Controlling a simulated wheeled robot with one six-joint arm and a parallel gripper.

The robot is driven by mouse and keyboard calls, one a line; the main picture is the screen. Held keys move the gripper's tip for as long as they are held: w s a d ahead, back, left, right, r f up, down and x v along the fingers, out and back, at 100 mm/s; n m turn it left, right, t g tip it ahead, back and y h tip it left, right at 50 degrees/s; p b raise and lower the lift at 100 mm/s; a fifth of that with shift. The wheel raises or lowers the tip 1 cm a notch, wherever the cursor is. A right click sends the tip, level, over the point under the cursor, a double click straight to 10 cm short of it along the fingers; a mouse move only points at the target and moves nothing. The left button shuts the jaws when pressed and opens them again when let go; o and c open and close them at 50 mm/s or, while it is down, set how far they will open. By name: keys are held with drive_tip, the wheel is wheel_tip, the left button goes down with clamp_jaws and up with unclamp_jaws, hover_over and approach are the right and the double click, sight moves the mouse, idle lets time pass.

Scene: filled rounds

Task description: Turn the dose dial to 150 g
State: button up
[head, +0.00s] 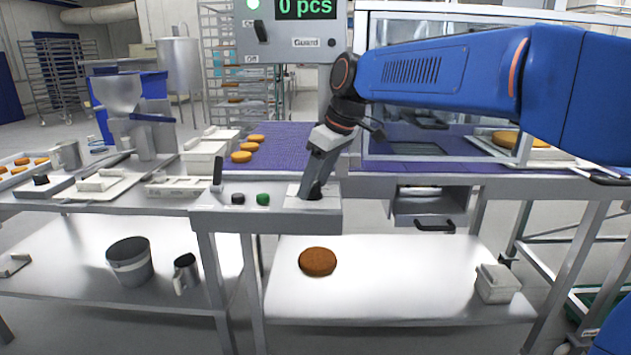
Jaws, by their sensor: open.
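My gripper (312,190) points down at a pale plate (332,199) at the right end of the front metal ledge. A dark round part, possibly a knob, shows at the fingertips. The gripper is open; its fingers partly cover that part, and I cannot tell whether they touch it. No scale or 150 g mark is readable, so I cannot tell for sure which part is the dose dial. A black knob (238,198) and a green knob (263,199) sit on the ledge left of my gripper. Another black knob (41,180) is at the far left.
A hopper machine (118,95) stands at the back left. A purple belt (285,145) with orange rounds runs behind the ledge, into a glazed guard (450,30). A display (305,9) reads "0 pcs". An open drawer (430,204) lies right of my gripper. A brown round (317,262) lies on the lower shelf.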

drive_tip(key=c, duration=1.1)
drive_tip(key=shift+o, duration=0.2)
drive_tip(key=shift+m, duration=0.3)
drive_tip(key=m+h, duration=0.1)
drive_tip(key=m, duration=0.1)
drive_tip(key=m+t, duration=0.1)
drive_tip(key=m, duration=0.2)
drive_tip(key=shift+s+a+t+h, duration=0.2)
drive_tip(key=shift+t+h, duration=0.1)
drive_tip(key=shift+h, duration=0.1)
drive_tip(key=m+h, duration=0.1)
drive_tip(key=m, duration=0.2)
drive_tip(key=m+h, duration=0.1)
drive_tip(key=m, duration=0.2)
drive_tip(key=shift+a+t, duration=0.15)
drive_tip(key=shift+t, duration=0.15)
drive_tip(key=shift+m, duration=0.3)
drive_tip(key=o, duration=1.1)
drive_tip(key=shift+c, duration=0.2)
